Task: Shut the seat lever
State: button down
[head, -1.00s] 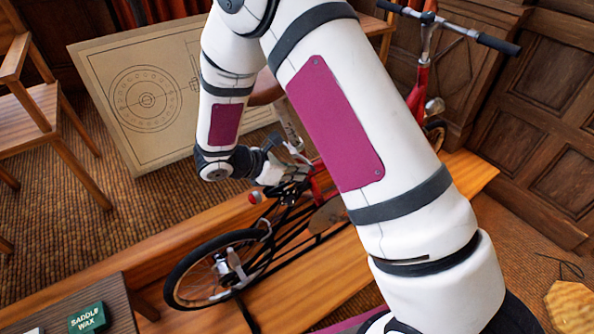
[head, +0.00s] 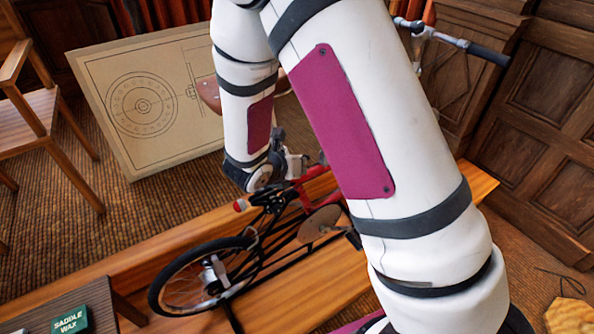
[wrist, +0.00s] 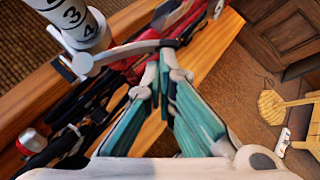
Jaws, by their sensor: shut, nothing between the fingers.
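In the wrist view the seat lever (wrist: 140,47) is a curved grey bar. It reaches right from the silver clamp (wrist: 82,60) at the foot of the numbered seat post (wrist: 72,18). My gripper (wrist: 163,72) has teal fingers; their tips meet just under the lever's outer part, with nothing held. Whether they touch the lever I cannot tell. In the head view the red bicycle (head: 312,177) stands on a wooden bench, its brown saddle (head: 209,97) partly hidden by my arm. My gripper (head: 297,166) is by the frame there; the lever is not distinguishable.
A drawing board (head: 150,150) leans behind the bicycle. A wooden chair (head: 30,105) is at left, and a dark table with a green saddle wax box (head: 70,321) is at front left. Handlebars (head: 440,37) rise behind my arm. Open floor lies at right.

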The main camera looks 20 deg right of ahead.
jog(key=shift+w+d+r, duration=0.1)
jog(key=shift+w+d, duration=0.05)
jog(key=shift+w, duration=0.05)
jog(key=shift+w+a+f, duration=0.2)
jog(key=shift+w+a, duration=0.15)
jog(key=shift+a, duration=0.3)
dwell(0.3)
